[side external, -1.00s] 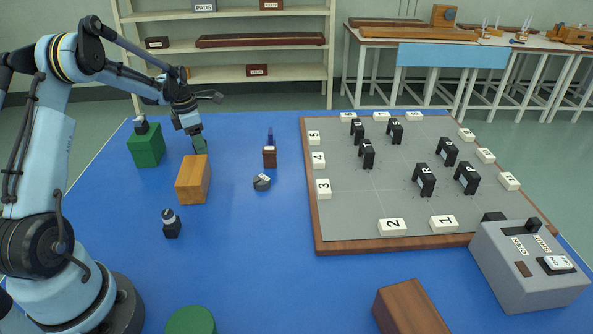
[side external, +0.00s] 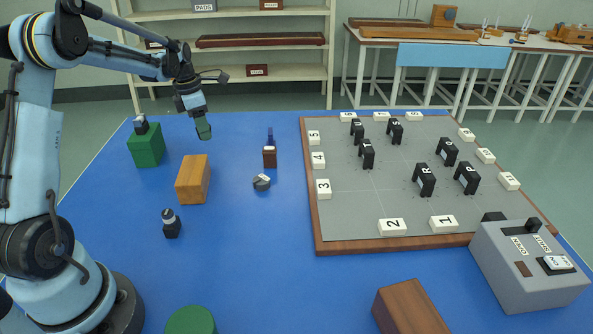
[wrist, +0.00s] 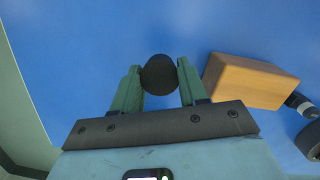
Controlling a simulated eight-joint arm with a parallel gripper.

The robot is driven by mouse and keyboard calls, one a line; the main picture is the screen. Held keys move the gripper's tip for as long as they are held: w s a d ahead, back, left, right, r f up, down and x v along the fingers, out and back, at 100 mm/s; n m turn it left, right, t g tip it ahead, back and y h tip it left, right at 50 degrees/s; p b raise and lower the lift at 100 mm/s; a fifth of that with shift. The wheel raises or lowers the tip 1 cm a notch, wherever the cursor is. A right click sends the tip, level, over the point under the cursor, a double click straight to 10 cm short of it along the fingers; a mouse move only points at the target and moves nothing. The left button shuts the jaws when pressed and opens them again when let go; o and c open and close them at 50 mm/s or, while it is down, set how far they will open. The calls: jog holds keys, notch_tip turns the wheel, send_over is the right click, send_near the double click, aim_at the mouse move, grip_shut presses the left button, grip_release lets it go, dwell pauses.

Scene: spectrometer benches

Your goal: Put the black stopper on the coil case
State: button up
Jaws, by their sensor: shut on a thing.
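My gripper (side external: 203,128) is above the blue table, behind and slightly right of the orange wooden block (side external: 193,180). In the wrist view its green fingers (wrist: 158,82) are shut on the round black stopper (wrist: 159,75), which sits between the fingertips with blue table beyond it. The side view does not show the stopper clearly behind the fingers. I cannot tell for sure which thing is the coil case; no label shows. The orange block (wrist: 250,80) lies right of the gripper in the wrist view.
A green cube (side external: 146,146) with a dark piece on top stands at left. A black-and-grey piece (side external: 171,223), a small brown block (side external: 269,158) and a grey round piece (side external: 262,183) stand nearby. The grey board (side external: 350,205) carries several black stands. A grey switch box (side external: 520,275) is at right.

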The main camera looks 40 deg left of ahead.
jog(key=w+d+r+m, duration=0.1)
jog(key=d+r+m, duration=0.2)
jog(key=d, duration=1)
jog(key=w+d+r+m, duration=0.1)
jog(key=d+r+m, duration=0.2)
jog(key=d, duration=1.1)
jog(key=w+d+r+m, duration=0.1)
jog(key=d+r+m, duration=0.15)
jog(key=d, duration=1.05)
jog(key=s+d+r+m+g, duration=0.3)
jog(key=s+d+m, duration=0.9)
jog(key=s+d, duration=1.35)
jog(key=t, duration=0.1)
send_over(426, 331)
jog(key=shift+h, duration=0.3)
jog(key=f, duration=0.6)
jog(key=shift+w+a+f, duration=0.1)
jog(key=shift+a+f, duration=0.1)
jog(key=shift+f, duration=1.9)
